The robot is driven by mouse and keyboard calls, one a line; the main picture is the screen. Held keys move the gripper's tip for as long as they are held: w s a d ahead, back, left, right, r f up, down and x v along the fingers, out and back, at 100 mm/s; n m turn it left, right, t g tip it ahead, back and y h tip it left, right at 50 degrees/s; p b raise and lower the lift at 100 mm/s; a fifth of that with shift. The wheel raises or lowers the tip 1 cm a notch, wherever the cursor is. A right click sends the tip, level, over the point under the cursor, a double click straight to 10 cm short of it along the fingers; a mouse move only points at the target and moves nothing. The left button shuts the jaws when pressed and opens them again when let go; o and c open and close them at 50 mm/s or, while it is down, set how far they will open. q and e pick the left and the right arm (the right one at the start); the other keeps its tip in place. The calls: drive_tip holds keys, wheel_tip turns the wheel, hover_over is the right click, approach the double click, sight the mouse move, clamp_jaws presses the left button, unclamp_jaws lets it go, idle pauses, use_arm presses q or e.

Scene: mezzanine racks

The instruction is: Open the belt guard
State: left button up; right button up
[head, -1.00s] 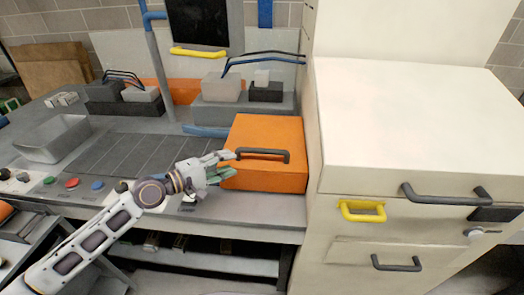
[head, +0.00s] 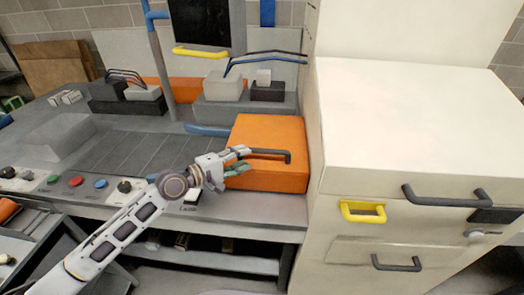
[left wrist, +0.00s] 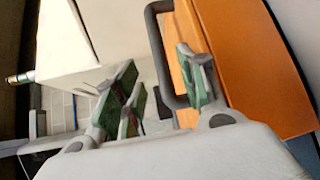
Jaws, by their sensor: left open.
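The belt guard seems to be the orange box-shaped cover (head: 266,180) at the right end of the grey bench. A dark bar handle (head: 288,157) is fixed on it. My left gripper (head: 246,160) is at the left part of this handle, and its fingers hide that part. In the left wrist view, the open green-padded fingers (left wrist: 160,80) stand on both sides of the dark handle (left wrist: 164,60), with visible gaps. The orange cover also shows there (left wrist: 245,60) and looks closed down. My right gripper is not in view.
A cream cabinet (head: 410,120) with dark handles and a yellow handle (head: 362,212) stands close to the cover's right side. Coloured buttons (head: 76,181) line the bench front. Grey and dark blocks (head: 222,86) stand behind. The slatted surface (head: 130,152) left of the cover is clear.

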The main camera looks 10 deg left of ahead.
sight(258, 153)
use_arm(q)
drive_tip(key=shift+x, duration=1.2)
drive_tip(key=shift+w+d, duration=0.5)
drive_tip(key=shift+d, duration=0.05)
drive_tip(key=shift+p+x, duration=0.45)
drive_tip(key=shift+x, duration=2.05)
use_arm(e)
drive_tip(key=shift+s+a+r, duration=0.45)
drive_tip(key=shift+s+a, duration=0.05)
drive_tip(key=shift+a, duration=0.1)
use_arm(q)
drive_tip(key=shift+f, duration=0.1)
clamp_jaws()
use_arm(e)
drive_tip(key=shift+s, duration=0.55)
